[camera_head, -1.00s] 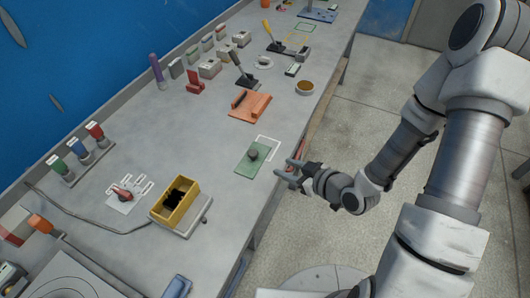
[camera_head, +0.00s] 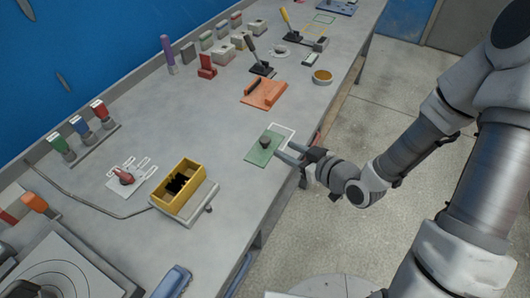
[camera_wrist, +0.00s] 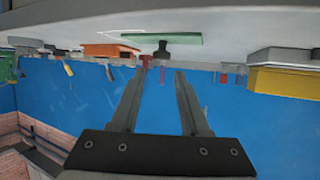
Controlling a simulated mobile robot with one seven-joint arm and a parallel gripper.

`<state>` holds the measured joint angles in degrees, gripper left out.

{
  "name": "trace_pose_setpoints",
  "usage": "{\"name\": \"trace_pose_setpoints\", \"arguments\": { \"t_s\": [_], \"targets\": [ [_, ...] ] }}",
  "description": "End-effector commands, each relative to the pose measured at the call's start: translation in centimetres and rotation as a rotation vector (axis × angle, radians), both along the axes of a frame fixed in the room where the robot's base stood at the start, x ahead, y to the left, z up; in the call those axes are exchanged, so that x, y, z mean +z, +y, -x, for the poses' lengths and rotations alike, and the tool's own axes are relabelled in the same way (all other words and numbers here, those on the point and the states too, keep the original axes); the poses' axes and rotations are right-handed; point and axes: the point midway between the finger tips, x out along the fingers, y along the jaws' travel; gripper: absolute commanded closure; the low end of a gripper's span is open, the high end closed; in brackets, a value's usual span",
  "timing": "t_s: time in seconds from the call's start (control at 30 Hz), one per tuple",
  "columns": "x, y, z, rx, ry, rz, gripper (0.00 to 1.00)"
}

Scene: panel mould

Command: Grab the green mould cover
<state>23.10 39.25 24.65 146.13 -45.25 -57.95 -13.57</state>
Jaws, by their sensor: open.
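The green mould cover (camera_head: 262,150) is a flat green plate with a dark round knob (camera_head: 265,142) on top. It lies on the grey bench near the front edge, partly over a white outline. In the wrist view the cover (camera_wrist: 165,38) appears upside down at the top, with its knob (camera_wrist: 162,50) beyond and between the fingertips. My gripper (camera_head: 283,150) is open and empty, its fingers pointing at the knob from the bench's front side. The fingers also show in the wrist view (camera_wrist: 160,75). In the head view the fingertips overlap the cover's near edge; I cannot tell whether they touch.
An orange mould block (camera_head: 264,93) lies farther along the bench. A yellow box (camera_head: 181,187) with black contents stands on a scale to the left. A small round bowl (camera_head: 322,76) sits near the front edge. The bench around the cover is clear.

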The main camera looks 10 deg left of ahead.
Motion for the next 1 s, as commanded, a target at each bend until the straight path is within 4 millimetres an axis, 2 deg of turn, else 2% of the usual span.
{"name": "trace_pose_setpoints", "arguments": {
  "t_s": [0.03,0.53,0.7,1.0],
  "targets": [
    [-0.6,0.1,-0.1,0.001,-0.004,0.003,0.54],
    [-1.8,2.2,-1.8,0.0,-0.003,0.004,0.54],
    [-2.6,4.6,-3.7,0.003,0.001,0.001,0.54],
    [-3.4,6.2,-5.2,0.0,0.001,0.003,0.54]
  ]
}}
